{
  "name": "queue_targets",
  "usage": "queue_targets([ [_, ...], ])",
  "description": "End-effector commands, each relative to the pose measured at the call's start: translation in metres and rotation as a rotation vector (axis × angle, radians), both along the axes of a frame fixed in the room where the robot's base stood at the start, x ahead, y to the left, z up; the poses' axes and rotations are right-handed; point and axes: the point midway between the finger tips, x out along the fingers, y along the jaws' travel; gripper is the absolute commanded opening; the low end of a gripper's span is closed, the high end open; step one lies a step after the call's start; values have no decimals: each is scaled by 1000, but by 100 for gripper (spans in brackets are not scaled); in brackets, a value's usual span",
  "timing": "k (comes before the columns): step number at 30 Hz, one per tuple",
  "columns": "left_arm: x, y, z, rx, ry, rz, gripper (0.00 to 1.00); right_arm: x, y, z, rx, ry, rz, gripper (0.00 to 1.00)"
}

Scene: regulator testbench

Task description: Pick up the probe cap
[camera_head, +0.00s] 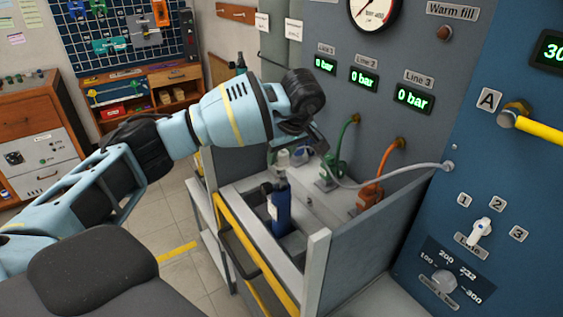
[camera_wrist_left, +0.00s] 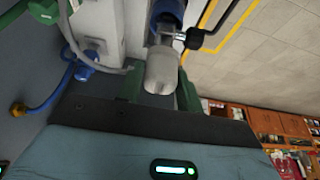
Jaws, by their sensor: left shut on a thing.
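The probe cap looks like a pale, translucent rounded piece (camera_wrist_left: 161,72) in the left wrist view, between the two green fingers of my left gripper (camera_wrist_left: 160,90). The gripper is shut on it. In the head view the pale cap (camera_head: 283,158) shows just below the left gripper (camera_head: 285,153), at the top of a blue cylinder (camera_head: 281,210). The cylinder has a black side knob and stands upright in the grey bench tray. In the left wrist view it shows at the top (camera_wrist_left: 170,12), in line with the cap. I cannot tell whether cap and cylinder are apart. My right gripper is out of view.
A green fitting (camera_head: 333,170) and an orange fitting (camera_head: 370,195) with hoses stand right of the cylinder. A grey hose (camera_head: 400,172) runs to the blue panel. The tray's raised grey wall (camera_head: 318,270) and yellow edge (camera_head: 257,262) are in front.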

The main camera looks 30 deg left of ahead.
Motion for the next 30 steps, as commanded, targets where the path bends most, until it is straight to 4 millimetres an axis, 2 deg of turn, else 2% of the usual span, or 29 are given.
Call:
queue_targets([
  [1, 1, 0, 11, -1, -5, 0, 12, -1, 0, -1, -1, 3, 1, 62],
  [6, 1, 0, 42, -1, -2, -1, 12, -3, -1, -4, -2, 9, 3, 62],
  [12, 1, 0, 66, -1, 0, 0, 12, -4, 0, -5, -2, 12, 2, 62],
  [24, 0, 0, 72, -1, 1, -1, 12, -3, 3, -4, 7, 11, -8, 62],
  [30, -5, -9, 61, 5, 3, -84, 12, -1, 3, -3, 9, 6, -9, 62],
])
